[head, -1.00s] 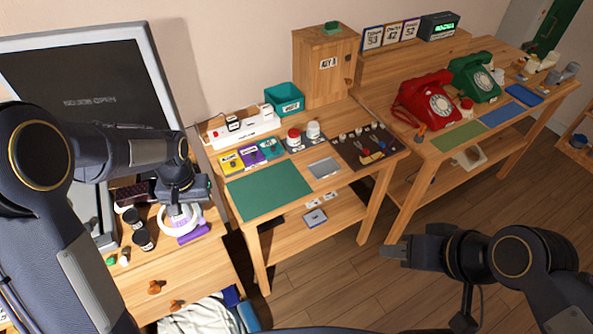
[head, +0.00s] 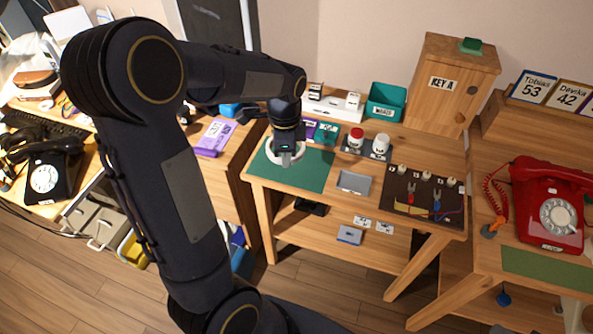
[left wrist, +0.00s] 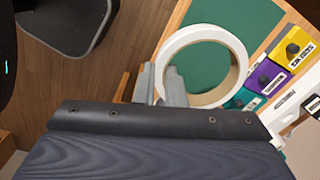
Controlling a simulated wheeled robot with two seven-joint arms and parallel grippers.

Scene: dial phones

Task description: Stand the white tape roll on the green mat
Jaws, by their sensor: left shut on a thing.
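The white tape roll (head: 271,153) is a white ring with a brown inner side. My left gripper (head: 286,158) is shut on its rim and holds it over the green mat (head: 312,172). In the left wrist view the roll (left wrist: 200,34) shows as a nearly full ring beside the fingers (left wrist: 160,88), with the green mat (left wrist: 225,15) behind it. Whether the roll touches the mat is hard to tell. My arm and gripper hide part of the roll in the head view. My right gripper is out of view.
Small coloured boxes (head: 326,133), a red-capped jar (head: 356,138) and a grey tray (head: 354,181) stand near the mat. A teal bin (head: 386,101) is behind. A red phone (head: 547,205) is at the right. The mat's front part is clear.

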